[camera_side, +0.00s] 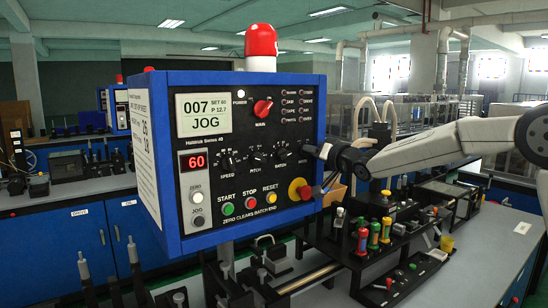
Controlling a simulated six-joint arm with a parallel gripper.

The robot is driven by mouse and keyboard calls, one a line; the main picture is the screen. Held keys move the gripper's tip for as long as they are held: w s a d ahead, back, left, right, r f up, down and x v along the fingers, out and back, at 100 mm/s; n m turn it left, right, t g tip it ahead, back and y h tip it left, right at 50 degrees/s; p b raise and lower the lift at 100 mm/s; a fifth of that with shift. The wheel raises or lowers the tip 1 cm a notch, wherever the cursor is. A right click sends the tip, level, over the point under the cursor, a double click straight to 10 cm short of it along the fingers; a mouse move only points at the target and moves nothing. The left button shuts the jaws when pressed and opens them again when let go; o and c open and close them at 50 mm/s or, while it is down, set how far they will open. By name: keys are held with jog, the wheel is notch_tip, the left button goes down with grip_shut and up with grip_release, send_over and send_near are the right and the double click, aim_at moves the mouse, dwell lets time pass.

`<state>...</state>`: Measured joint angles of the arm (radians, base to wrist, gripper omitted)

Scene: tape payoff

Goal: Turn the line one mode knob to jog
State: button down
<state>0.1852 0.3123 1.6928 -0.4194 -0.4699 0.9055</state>
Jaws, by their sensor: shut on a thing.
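The blue control box (240,150) stands at left centre with its black panel facing right of the camera. Its screen (204,115) reads 007, SET 60, P 12.7 and JOG. A row of small black knobs, labelled SPEED, PITCH and BATCH, crosses the panel's middle. My gripper (317,150) reaches in from the right and is shut at the right end of this row. The knob in its jaws is mostly hidden, so its pointer and label cannot be read.
A red MAIN knob (263,107) sits above the row. A red emergency button (299,189) on yellow is just below my gripper. START, STOP and RESET buttons line the bottom. A red beacon (261,42) tops the box. Bottles and tools crowd the bench at right.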

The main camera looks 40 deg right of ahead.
dwell(0.4)
jog(key=c, duration=0.7)
grip_release()
jog(key=shift+o, duration=0.2)
jog(key=shift+s, duration=0.15)
jog(key=s, duration=0.7)
jog(key=shift+s, duration=0.25)
jog(key=s+a+f+n+g, duration=0.1)
jog(key=s+a+f+g, duration=0.1)
jog(key=s+f+g, duration=0.45)
jog(key=s+a+f+n+g, duration=0.1)
jog(key=s+a+f, duration=0.15)
jog(key=f, duration=0.65)
jog(key=s+a+f+n+g, duration=0.1)
jog(key=s+f+g, duration=0.2)
jog(key=s+f, duration=0.4)
jog(key=s+a+f+n+g, duration=0.2)
jog(key=s+f+n+g, duration=0.1)
jog(key=s+f+g, duration=0.2)
jog(key=s+f, duration=0.2)
jog(key=s, duration=0.2)
jog(key=shift+s+a+f, duration=0.3)
jog(key=shift+s+a, duration=0.05)
jog(key=shift+s, duration=0.05)
